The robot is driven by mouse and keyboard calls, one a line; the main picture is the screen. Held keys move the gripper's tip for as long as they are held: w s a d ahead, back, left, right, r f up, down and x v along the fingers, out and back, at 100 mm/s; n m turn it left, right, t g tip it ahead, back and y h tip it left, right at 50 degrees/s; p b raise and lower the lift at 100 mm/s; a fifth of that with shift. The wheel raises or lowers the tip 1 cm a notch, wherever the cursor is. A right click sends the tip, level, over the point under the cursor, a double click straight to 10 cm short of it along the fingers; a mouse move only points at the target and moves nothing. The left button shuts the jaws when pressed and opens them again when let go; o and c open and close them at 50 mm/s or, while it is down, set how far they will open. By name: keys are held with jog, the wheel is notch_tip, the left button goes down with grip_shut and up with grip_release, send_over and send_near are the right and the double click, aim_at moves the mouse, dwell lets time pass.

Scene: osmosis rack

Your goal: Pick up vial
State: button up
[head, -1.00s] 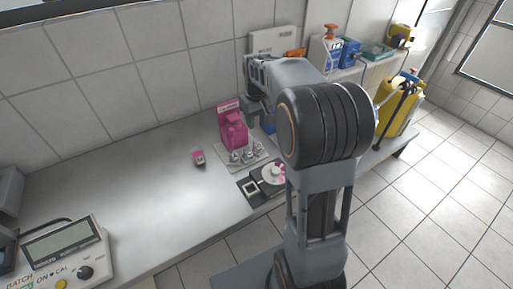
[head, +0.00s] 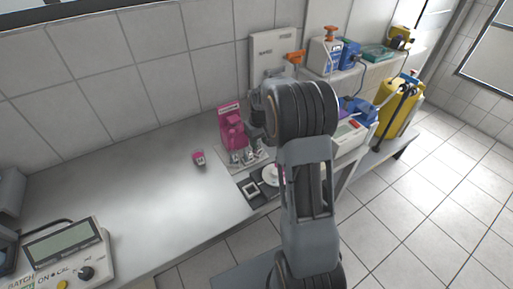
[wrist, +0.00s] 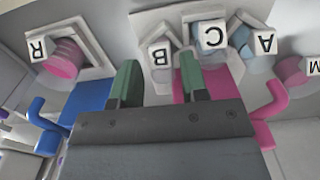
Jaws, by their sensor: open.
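Small vials with lettered white tops show in the wrist view. Vials B (wrist: 160,57), C (wrist: 207,40) and A (wrist: 258,40) stand grouped in a pale rack (wrist: 180,14). A pink vial R (wrist: 62,60) sits apart at the left, and a pink vial M (wrist: 294,70) is at the right edge. In the head view a lone pink vial (head: 199,158) stands on the counter. My gripper (wrist: 161,72) is open and empty, its green fingertips on either side of vial B's place in the picture; the distance to it is unclear.
A pink carton-like holder (head: 232,128) stands behind the rack. A dark plate with a white disc (head: 250,189) lies in front, partly behind my arm. A meter (head: 62,250) is at the front left. The counter's left middle is clear.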

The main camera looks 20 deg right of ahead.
aim_at(259, 144)
jog(key=shift+f, duration=1.95)
jog(key=c, duration=0.7)
jog(key=shift+w+r, duration=0.1)
